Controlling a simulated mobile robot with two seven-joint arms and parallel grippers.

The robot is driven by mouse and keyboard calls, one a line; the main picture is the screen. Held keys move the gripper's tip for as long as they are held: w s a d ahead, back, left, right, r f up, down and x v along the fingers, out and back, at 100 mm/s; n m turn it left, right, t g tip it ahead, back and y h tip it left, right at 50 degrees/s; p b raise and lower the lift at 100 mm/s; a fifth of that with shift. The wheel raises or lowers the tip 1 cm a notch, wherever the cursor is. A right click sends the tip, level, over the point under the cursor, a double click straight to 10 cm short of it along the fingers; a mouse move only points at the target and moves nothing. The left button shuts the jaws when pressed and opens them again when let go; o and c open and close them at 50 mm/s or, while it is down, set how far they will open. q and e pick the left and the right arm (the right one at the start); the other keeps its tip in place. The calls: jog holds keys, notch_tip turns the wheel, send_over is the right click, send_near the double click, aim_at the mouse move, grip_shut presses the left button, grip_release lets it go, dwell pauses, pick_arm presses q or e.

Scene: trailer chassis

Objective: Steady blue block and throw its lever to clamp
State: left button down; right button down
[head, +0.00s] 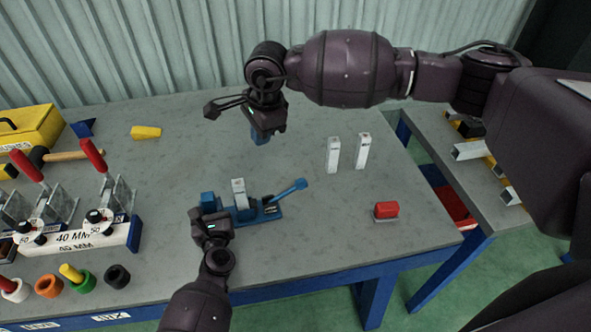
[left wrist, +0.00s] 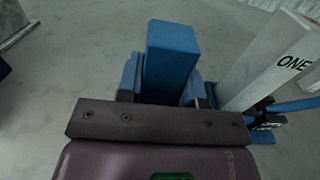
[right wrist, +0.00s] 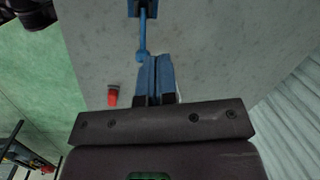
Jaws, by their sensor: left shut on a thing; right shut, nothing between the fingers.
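The blue block (head: 207,198) stands at the left end of a blue clamp fixture (head: 262,213) on the grey table. My left gripper (head: 209,212) is shut on it; the left wrist view shows the block (left wrist: 170,55) between the two fingers. The blue lever (head: 288,190) sticks out to the right of the fixture, slanting up. My right gripper (head: 262,138) is shut and empty above the table, behind the fixture. The lever (right wrist: 143,35) also shows beyond its fingertips (right wrist: 156,70).
Two pale bars (head: 347,153) stand at the right of the table, with a red block (head: 386,209) nearer the front edge. A 40 MM rack (head: 88,238) with red-handled clamps is at left. A yellow block (head: 146,132) lies at the back.

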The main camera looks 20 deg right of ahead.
jog(key=n+h, duration=0.1)
jog(key=n, duration=0.2)
jog(key=n+h, duration=0.3)
jog(key=n, duration=0.6)
send_over(287, 192)
jog(key=w+d, duration=0.2)
jog(key=s+a+f+x, duration=0.1)
jog(key=s+a+x, duration=0.15)
jog(key=x, duration=1.05)
jog(key=shift+d+f, duration=0.2)
jog(key=shift+d, duration=0.1)
